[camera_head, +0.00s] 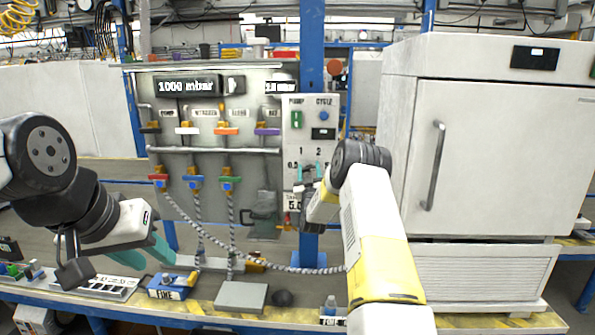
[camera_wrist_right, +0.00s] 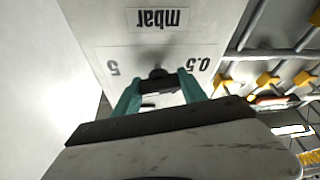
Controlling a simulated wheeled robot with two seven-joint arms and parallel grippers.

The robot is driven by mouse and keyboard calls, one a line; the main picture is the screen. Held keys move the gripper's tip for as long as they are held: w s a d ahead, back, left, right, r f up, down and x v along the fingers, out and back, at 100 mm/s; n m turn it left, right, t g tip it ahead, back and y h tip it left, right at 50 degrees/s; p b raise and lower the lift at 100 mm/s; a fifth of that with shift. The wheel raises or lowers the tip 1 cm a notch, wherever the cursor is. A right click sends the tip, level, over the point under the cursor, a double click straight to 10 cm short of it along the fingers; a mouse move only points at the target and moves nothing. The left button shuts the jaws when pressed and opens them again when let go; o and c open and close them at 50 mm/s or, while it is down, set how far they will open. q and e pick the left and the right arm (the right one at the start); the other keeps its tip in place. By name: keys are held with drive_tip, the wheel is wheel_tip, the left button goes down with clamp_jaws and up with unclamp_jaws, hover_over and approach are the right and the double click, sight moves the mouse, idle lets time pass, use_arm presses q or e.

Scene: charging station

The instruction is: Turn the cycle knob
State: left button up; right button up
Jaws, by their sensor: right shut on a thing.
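The control panel (camera_head: 296,128) stands in the middle of the head view. It bears a "CYCLE" label with a dark control (camera_head: 323,133) below it. Lower down are the numbers 1 and 2 and a dial area. My right gripper (camera_head: 309,172) is at this dial. In the right wrist view its teal fingers (camera_wrist_right: 158,88) are shut on a dark knob (camera_wrist_right: 157,74) between the marks 5 and 0.5. The knob's pointing direction is mostly hidden. My left gripper (camera_head: 143,252) is open and empty above the bench at the left.
A large white cabinet (camera_head: 500,150) with a handle stands close to the right of my right arm. Coloured valves (camera_head: 195,182) and hoses fill the board left of the panel. A grey plate (camera_head: 240,296) and a box (camera_head: 167,287) lie on the bench.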

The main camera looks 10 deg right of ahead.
drive_tip(key=shift+f+m+h, duration=0.1)
drive_tip(key=shift+m+h, duration=1.1)
drive_tip(key=shift+m, duration=0.9)
drive_tip(key=o, duration=1.4)
drive_tip(key=shift+c, duration=0.2)
drive_tip(key=v, duration=0.8)
